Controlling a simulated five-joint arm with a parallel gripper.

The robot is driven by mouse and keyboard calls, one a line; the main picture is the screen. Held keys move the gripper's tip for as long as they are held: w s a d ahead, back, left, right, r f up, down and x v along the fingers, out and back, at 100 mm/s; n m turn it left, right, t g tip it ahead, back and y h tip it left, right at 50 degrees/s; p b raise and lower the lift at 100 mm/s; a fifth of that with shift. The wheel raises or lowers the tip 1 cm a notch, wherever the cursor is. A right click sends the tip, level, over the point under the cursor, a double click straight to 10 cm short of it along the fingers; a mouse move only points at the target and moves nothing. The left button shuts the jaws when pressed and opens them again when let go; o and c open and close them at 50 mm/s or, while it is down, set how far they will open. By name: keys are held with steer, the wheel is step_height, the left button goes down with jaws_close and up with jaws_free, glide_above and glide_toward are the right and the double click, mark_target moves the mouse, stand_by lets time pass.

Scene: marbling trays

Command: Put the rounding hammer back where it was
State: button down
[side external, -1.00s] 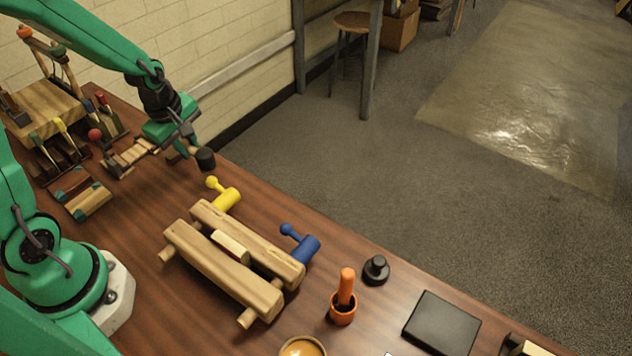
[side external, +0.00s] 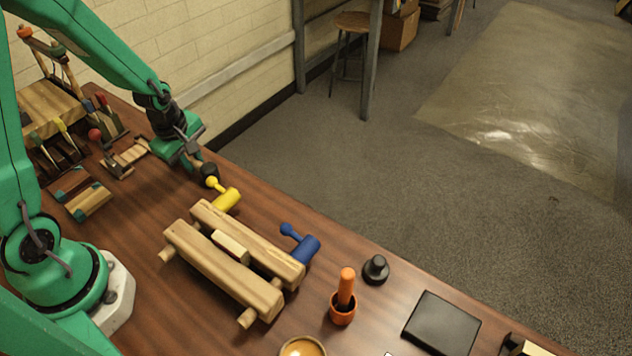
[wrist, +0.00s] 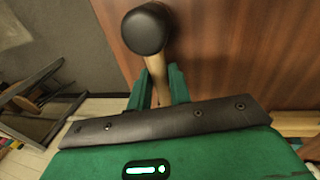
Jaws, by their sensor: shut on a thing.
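My gripper (side external: 192,153) is shut on the rounding hammer, whose black round head (side external: 209,169) shows at the far side of the jaws, just above the table. In the wrist view the black head (wrist: 147,28) is beyond the fingers, and the pale wooden handle runs back between the green fingertips (wrist: 157,82). I cannot tell whether the hammer touches the table. Much of its handle is hidden in the side view.
Tools and a small rack (side external: 45,100) crowd the left end. A brick wall is behind my arm.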

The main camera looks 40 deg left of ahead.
steer(key=shift+f, duration=0.1)
steer(key=c, duration=1.3)
jaws_free()
steer(key=v, duration=1.2)
steer(key=shift+w, duration=0.1)
